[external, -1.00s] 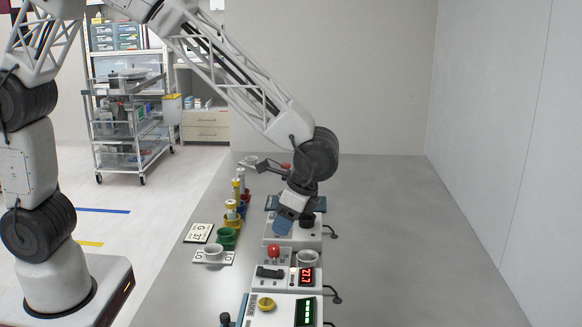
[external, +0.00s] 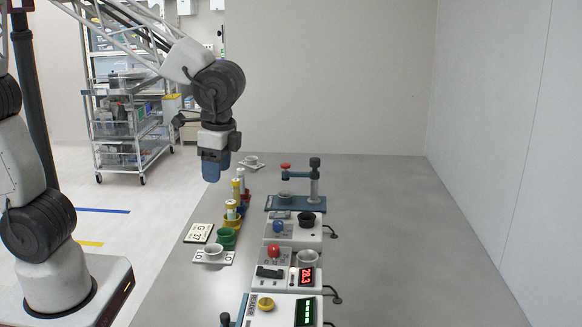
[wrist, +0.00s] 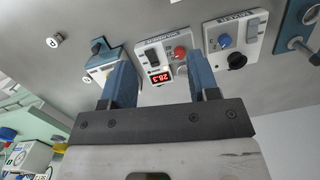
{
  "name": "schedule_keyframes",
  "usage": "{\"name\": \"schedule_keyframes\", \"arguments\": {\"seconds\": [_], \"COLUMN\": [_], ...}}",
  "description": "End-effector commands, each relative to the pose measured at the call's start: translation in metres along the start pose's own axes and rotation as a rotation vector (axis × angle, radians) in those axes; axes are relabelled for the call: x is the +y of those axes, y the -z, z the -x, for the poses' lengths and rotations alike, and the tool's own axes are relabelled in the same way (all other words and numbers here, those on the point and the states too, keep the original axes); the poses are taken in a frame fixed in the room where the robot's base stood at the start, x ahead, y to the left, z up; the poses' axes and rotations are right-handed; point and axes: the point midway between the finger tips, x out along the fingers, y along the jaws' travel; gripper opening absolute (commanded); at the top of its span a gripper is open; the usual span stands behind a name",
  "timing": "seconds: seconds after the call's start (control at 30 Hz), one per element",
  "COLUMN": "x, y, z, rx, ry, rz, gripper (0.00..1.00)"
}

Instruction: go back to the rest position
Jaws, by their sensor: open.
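My gripper (external: 214,168) hangs in the air above the left edge of the table, pointing down. In the wrist view its two blue fingers (wrist: 160,86) are spread apart with nothing held between them. My arm reaches in from the upper left, with the wrist over the table's far left part. No object touches the fingers.
Below the gripper on the table (external: 400,250) stand yellow-capped tubes (external: 231,209), a green cup (external: 226,236) and a white cup (external: 213,251). A press-like stand (external: 314,180) and devices with a red display (external: 307,276) line the middle. The table's right side is clear.

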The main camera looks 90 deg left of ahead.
Motion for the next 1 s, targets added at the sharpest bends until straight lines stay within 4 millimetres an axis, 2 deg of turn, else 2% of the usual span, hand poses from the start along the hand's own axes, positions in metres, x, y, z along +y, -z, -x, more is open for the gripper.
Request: {"name": "schedule_keyframes", "arguments": {"seconds": [0.1,0.47,0.8,1.0], "x": [0.004,0.017,0.028,0.033], "y": [-0.025,-0.097,-0.162,-0.189], "z": [0.011,0.027,0.028,0.023], "rx": [0.042,0.161,0.273,0.319], "ry": [-0.001,-0.007,-0.018,-0.023], "rz": [0.013,0.052,0.087,0.103], "gripper": [0.55,0.55,0.55,0.55]}}
